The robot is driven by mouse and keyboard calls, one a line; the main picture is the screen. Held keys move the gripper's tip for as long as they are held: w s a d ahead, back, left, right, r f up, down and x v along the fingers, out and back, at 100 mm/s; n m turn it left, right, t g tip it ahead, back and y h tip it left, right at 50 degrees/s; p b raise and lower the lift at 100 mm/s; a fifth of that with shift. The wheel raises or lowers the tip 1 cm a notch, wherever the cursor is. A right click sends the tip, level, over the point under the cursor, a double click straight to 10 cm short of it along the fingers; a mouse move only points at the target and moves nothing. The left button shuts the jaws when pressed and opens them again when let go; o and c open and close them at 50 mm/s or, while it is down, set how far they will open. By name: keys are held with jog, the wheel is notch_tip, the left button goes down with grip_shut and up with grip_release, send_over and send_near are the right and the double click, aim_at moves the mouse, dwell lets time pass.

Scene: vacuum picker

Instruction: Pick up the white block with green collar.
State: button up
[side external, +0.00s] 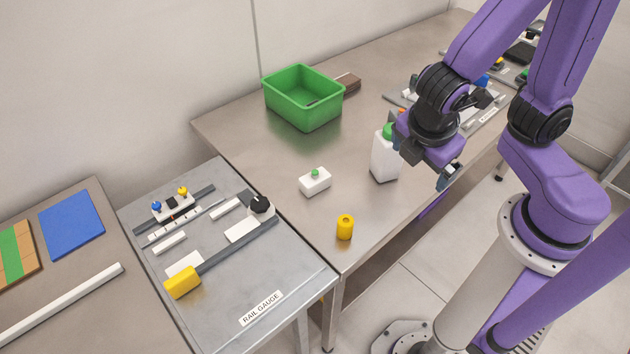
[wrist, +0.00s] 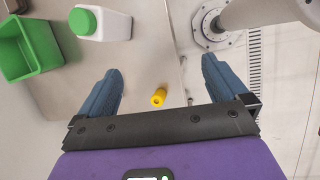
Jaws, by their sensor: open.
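The white block with green collar (side external: 315,181) lies on the brown table (side external: 270,150), in front of the green bin, in the side view. It is a small white box with a green round part on top. I cannot make it out in the wrist view. My gripper (side external: 428,158) is open and raised, to the right of the block and well apart from it. In the wrist view its two blue fingers (wrist: 161,70) are spread wide with nothing held between them.
A white bottle with green cap (side external: 385,158) stands between block and gripper; it also shows in the wrist view (wrist: 103,24). A yellow cylinder (side external: 345,228) stands near the table edge. The green bin (side external: 303,98) stands behind. A rail gauge plate (side external: 240,285) lies at left.

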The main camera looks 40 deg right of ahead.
jog(key=w+a+f+n+t+h, duration=0.3)
jog(key=w+a+f+n+t, duration=0.15)
jog(key=a+n, duration=0.2)
jog(key=n+t, duration=0.4)
jog(key=n, duration=0.2)
send_near(316, 177)
jog(key=x, duration=0.3)
jog(key=shift+d+f, duration=0.3)
jog(key=shift+f, duration=0.1)
jog(key=shift+w+r+x, duration=0.15)
jog(key=shift+x, duration=1.25)
jog(key=shift+w+r+x, duration=0.15)
jog(key=shift+x, duration=1.3)
jog(key=shift+a, duration=0.2)
jog(key=c, duration=0.9)
